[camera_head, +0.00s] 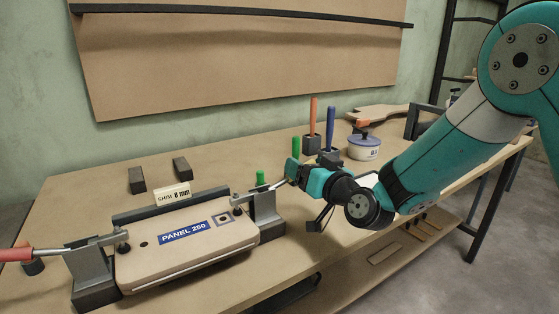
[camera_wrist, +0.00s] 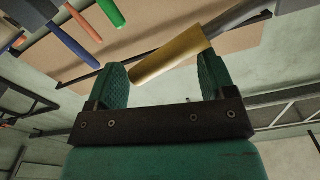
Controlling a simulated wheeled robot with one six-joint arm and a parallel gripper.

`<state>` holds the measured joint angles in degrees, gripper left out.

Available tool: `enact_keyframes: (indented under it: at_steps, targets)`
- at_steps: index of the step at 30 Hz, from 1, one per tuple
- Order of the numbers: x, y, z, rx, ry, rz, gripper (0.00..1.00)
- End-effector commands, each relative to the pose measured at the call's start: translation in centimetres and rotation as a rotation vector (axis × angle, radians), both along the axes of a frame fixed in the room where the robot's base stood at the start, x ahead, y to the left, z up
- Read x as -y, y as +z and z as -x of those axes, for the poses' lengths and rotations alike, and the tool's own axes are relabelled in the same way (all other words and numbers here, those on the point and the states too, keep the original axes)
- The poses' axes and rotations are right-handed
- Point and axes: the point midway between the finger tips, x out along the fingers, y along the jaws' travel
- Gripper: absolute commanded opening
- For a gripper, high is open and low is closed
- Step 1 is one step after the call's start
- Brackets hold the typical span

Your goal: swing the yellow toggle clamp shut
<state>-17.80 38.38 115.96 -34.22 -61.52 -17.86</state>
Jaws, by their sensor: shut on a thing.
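The yellow toggle clamp (camera_head: 264,207) stands at the right end of the PANEL 250 board (camera_head: 160,262). Its grey lever slopes up to the right into my gripper (camera_head: 293,172). Its black-tipped arm is low over the board's right end; I cannot tell if the tip touches. In the wrist view the yellow handle (camera_wrist: 168,58) lies slanted between the two green fingers of my gripper (camera_wrist: 165,78), which is shut on it. The handle is hidden by the fingers in the head view.
A red-handled clamp (camera_head: 90,262) stands at the board's left end. A SHIM 8 mm block (camera_head: 173,194) and dark blocks (camera_head: 137,180) lie behind. Upright tools with orange (camera_head: 313,115) and blue (camera_head: 330,125) handles and a lidded pot (camera_head: 363,150) stand right of the clamp.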

Motion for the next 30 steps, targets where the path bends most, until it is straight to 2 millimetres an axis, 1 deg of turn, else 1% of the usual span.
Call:
enact_keyframes:
  at_steps: [1,7,13,14,15,24,30]
  targets:
    - [-0.6,-1.5,0.6,-0.034,0.019,0.027,0.58]
    - [-0.6,-1.7,1.0,-0.034,0.023,0.024,0.58]
    - [0.5,-2.0,2.5,-0.035,0.023,0.021,0.67]
    - [0.7,-2.0,2.8,-0.034,0.022,0.019,0.59]
    - [1.0,-1.9,3.1,-0.033,0.021,0.019,0.47]
    - [3.2,-1.4,5.4,-0.024,0.010,0.013,0.47]
    - [3.7,-1.1,6.3,-0.025,0.010,0.012,0.47]
